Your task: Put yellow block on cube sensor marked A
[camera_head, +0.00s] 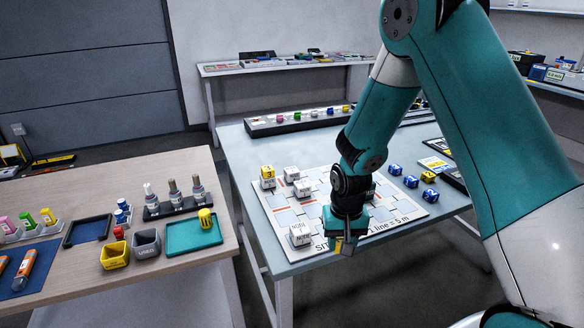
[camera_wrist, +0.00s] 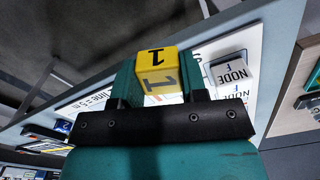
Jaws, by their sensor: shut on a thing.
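My gripper (camera_head: 346,240) is low over the near edge of the white printed board, shut on a yellow block. White cube sensors stand on the board: one at the near left (camera_head: 300,234), others farther back (camera_head: 292,173) (camera_head: 302,188). The wrist view shows a cube marked "NODE F" (camera_wrist: 230,73) to the right of the held block. I cannot read an A on any cube. My arm hides part of the board.
The white board (camera_head: 275,222) lies on the light blue table (camera_head: 238,150). Another yellow block (camera_head: 267,171) tops a white cube at its far left. A wooden table (camera_head: 185,167) with trays stands left.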

